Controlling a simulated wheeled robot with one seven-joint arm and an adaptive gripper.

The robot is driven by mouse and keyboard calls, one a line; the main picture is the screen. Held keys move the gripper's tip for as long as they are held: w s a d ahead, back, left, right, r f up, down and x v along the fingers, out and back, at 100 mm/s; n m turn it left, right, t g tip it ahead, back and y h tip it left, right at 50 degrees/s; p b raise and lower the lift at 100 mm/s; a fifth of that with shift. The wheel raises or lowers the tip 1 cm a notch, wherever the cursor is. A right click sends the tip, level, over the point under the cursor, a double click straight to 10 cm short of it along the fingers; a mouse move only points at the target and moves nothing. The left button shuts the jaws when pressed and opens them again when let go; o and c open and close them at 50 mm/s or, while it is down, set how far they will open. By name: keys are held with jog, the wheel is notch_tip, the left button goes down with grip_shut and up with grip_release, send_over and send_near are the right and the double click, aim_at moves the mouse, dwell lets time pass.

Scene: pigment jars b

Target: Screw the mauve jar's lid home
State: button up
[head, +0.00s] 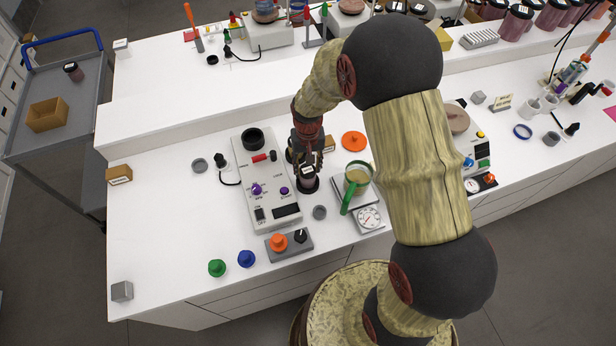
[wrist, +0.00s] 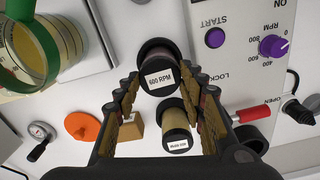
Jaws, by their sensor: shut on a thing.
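The mauve jar (head: 308,182) stands upright on the white bench, right of the grey control unit. In the wrist view its dark lid (wrist: 160,80), with a white "600 RPM" label, sits between my fingertips, and a little of the mauve body shows beyond it. My gripper (head: 308,165) points down over the jar and is shut on the lid. In the wrist view its fingers (wrist: 165,85) flank the lid on both sides. The thread is hidden, so I cannot tell how tightly the lid sits. A second dark-lidded jar (wrist: 177,138) stands close by, nearer my palm.
The control unit (head: 265,185) with purple knobs stands close left. A green-handled vessel (head: 357,176) and a dial gauge (head: 369,218) stand close right. An orange disc (head: 354,141) and a small brown box (wrist: 130,127) lie nearby.

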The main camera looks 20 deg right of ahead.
aim_at(308, 171)
jog(key=o, duration=1.6)
notch_tip(308, 171, up, 12)
jog(key=s+r+n+t+b, duration=0.1)
jog(key=s+r+b, duration=0.3)
jog(key=s, duration=0.7)
jog(key=s+r+n+t+b, duration=0.1)
jog(key=s+r+t+b, duration=0.3)
jog(key=s+b, duration=0.4)
jog(key=s, duration=0.3)
jog(key=shift+s+t+b, duration=0.25)
jog(key=shift+t+b, duration=0.05)
jog(key=shift+b, duration=0.1)
